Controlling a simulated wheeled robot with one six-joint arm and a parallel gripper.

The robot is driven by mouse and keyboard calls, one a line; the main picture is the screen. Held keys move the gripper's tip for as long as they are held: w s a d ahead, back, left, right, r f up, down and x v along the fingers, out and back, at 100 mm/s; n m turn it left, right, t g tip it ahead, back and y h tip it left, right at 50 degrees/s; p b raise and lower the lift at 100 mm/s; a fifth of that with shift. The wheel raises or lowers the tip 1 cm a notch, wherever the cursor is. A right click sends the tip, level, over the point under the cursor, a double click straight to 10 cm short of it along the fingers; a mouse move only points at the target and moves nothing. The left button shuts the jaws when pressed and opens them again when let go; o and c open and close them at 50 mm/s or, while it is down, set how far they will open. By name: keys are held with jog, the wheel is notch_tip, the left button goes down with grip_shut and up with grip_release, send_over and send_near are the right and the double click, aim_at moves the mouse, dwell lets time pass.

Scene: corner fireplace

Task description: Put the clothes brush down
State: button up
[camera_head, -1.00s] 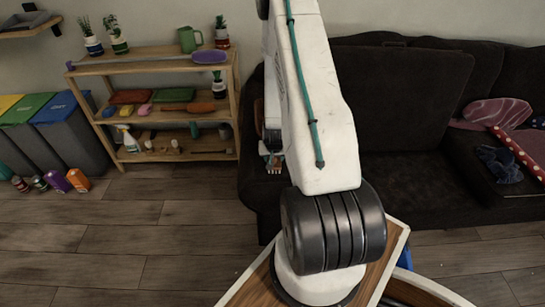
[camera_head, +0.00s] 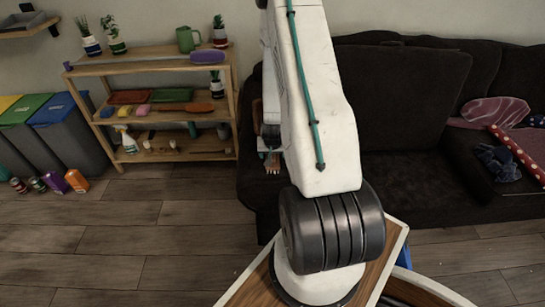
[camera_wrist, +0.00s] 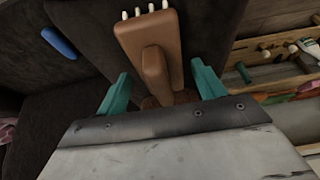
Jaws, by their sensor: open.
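A brown wooden piece (camera_wrist: 138,38) with several white-tipped prongs and a raised grip lies between my fingers in the wrist view. It looks like the clothes brush, though I cannot be sure. A darker, rough brown part (camera_wrist: 166,99) shows at its near end, partly hidden by my gripper. My gripper (camera_wrist: 160,86) is open, its teal fingers on either side with gaps to the grip. The piece seems to rest on the dark sofa (camera_wrist: 70,80), but the contact is hidden.
A wooden shelf (camera_head: 190,157) with plants, trays and small tools stands left of the sofa. A blue object (camera_wrist: 60,42) lies on dark fabric in the wrist view.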

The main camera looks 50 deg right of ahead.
jog(key=v, duration=0.9)
jog(key=shift+r, duration=0.15)
jog(key=w+a+r+n+y, duration=0.25)
jog(key=a+r+n, duration=0.25)
jog(key=a+r, duration=1.5)
jog(key=s+a+r+n, duration=0.1)
jog(key=s+a+r, duration=0.3)
jog(key=s, duration=0.2)
jog(key=s+a+r+n+g, duration=0.1)
jog(key=s+a+r+n, duration=0.1)
jog(key=s+r, duration=0.3)
jog(key=s+a+r+n, duration=0.2)
jog(key=s+a+r, duration=0.2)
jog(key=s, duration=0.4)
jog(key=shift+s+a+r+g+y, duration=0.35)
jog(key=shift+a+r+y, duration=0.1)
jog(key=shift+a, duration=0.4)
